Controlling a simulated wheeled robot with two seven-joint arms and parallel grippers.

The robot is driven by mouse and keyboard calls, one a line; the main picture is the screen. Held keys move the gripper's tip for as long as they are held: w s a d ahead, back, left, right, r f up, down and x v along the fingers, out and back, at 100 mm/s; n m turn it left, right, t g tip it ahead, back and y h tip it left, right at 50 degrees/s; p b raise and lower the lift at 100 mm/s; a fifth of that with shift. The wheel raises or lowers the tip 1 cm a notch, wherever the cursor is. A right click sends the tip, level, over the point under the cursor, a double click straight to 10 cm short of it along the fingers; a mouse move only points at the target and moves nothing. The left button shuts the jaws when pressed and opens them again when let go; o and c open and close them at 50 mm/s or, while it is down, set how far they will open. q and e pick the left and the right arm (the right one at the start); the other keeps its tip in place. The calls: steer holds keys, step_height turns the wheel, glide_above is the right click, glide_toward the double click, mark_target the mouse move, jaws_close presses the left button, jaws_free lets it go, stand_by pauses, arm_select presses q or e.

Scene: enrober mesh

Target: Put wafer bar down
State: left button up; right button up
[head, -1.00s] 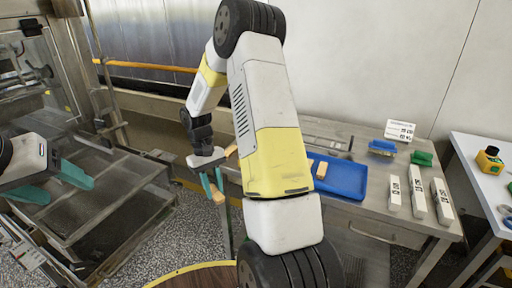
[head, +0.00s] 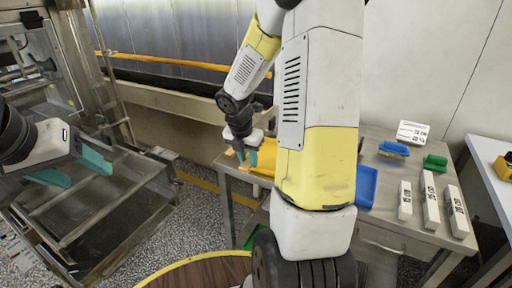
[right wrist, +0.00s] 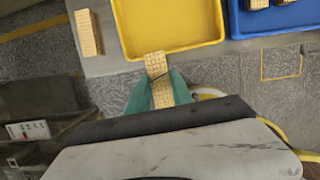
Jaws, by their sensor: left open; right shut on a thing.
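My right gripper (right wrist: 157,92) is shut on a tan wafer bar (right wrist: 156,66), which sticks out beyond the teal fingertips. A thin dark line crosses the bar. In the right wrist view its far end overlaps the near rim of the yellow tray (right wrist: 130,48); I cannot tell its height above it. A second wafer bar (right wrist: 88,33) lies on the metal table left of the tray. In the head view my right gripper (head: 246,158) is at the table's left end, and my arm hides much of the tray. My left gripper (head: 72,172) is open and empty at the left.
A blue tray (right wrist: 240,24) with bars in it stands right of the yellow tray. White labelled blocks (head: 430,198), a blue holder (head: 393,149), a green holder (head: 435,162) and a sign (head: 412,132) stand on the table's right part. Metal machinery (head: 90,205) fills the left.

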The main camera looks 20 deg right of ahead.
glide_above(273, 157)
steer(key=s+a, duration=0.1)
steer(key=shift+f, duration=0.7)
steer(key=shift+s+a+x, duration=0.1)
steer(key=shift+x, duration=0.75)
steer(key=shift+s+a+x, duration=0.1)
steer(key=shift+s+x, duration=0.05)
steer(key=shift+x, duration=0.75)
steer(key=shift+f, duration=0.15)
steer(key=o, duration=1)
